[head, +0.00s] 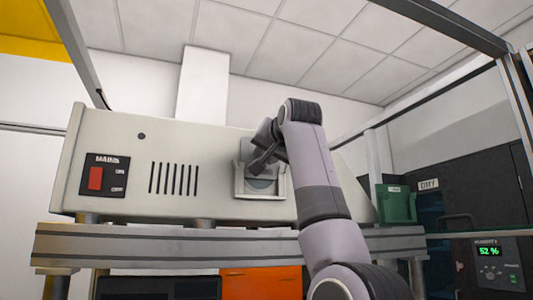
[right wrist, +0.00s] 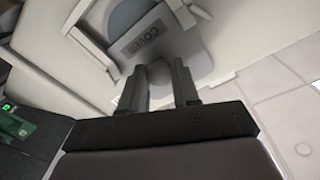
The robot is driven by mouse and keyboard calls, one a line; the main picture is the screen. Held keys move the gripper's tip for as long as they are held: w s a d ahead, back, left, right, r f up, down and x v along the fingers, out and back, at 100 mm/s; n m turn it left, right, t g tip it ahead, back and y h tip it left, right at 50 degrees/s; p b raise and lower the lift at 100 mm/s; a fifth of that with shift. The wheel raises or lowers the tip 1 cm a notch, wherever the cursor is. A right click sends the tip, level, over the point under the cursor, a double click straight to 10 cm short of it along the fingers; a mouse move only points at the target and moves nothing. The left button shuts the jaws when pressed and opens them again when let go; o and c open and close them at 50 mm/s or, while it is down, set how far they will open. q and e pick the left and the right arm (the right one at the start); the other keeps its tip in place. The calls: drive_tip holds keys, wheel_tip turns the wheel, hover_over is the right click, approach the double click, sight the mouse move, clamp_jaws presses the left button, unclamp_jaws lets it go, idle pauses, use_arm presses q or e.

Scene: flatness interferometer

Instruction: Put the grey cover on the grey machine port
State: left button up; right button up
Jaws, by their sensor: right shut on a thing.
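The grey machine port (head: 262,184) is a pale frame around a darker grey round opening, on the front of the large grey machine. My right gripper (head: 257,164) is right in front of the port's upper part and is shut on the grey cover (head: 247,151). In the right wrist view the cover (right wrist: 140,43) shows as a plate marked "COVER", just beyond the fingertips (right wrist: 160,72). The fingers and arm hide part of cover and port. I cannot tell whether the cover touches the port frame. My left gripper is not in view.
The machine (head: 215,205) has a red mains switch (head: 96,178) and vent slots at left. It stands on a metal-edged bench (head: 150,245). A green box (head: 397,204) and a dark cabinet with a humidity display (head: 489,251) are at right. Metal frame posts surround the bench.

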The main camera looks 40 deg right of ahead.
drive_tip(key=shift+f+b, duration=1.7)
drive_tip(key=shift+f, duration=0.3)
idle(0.8)
drive_tip(key=o, duration=1)
drive_tip(key=shift+o, duration=0.2)
drive_tip(key=shift+s, duration=0.1)
drive_tip(key=b+v, duration=0.3)
drive_tip(key=v, duration=0.4)
